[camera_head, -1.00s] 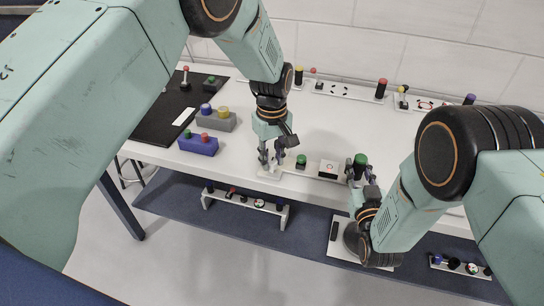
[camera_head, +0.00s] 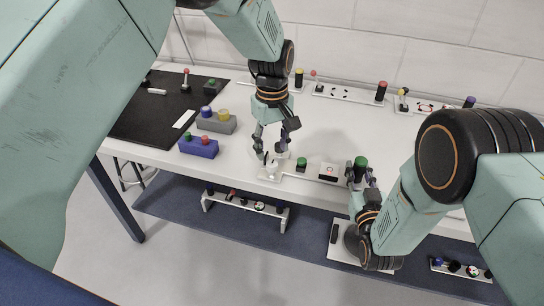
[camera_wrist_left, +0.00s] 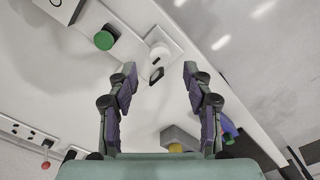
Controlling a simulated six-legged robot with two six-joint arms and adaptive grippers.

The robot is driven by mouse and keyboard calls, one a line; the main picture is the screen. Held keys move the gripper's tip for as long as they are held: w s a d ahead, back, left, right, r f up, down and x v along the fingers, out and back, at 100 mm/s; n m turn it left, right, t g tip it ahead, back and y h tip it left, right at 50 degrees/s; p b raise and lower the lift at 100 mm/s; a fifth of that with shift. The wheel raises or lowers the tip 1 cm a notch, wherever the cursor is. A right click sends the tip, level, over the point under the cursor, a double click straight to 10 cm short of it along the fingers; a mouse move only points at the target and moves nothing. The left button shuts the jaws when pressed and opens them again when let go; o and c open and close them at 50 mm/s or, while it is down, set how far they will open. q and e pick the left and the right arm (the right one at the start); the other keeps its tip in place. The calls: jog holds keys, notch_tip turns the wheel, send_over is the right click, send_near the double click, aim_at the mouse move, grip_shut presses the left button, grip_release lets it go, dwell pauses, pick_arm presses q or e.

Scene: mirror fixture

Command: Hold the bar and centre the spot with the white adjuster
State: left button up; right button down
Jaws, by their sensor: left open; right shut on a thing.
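The white adjuster (camera_head: 272,170) stands on a small white base at the table's front edge. In the left wrist view it is a round white knob (camera_wrist_left: 160,50) with a dark piece beside it. My right gripper (camera_head: 361,180) is shut on the green-topped bar (camera_head: 361,161), which stands upright. The white box with a red ring (camera_head: 328,170), perhaps the spot's display, sits between them. The spot itself is too small to tell.
A green button (camera_head: 301,163) stands close right of the adjuster; it also shows in the left wrist view (camera_wrist_left: 104,40). A blue block (camera_head: 198,147) and a grey block (camera_head: 216,122) with coloured knobs lie to the left. Panels line the back. The table's middle is clear.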

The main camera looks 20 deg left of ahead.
aim_at(272, 164)
pick_arm(q)
notch_tip(272, 164, up, 7)
dwell(0.3)
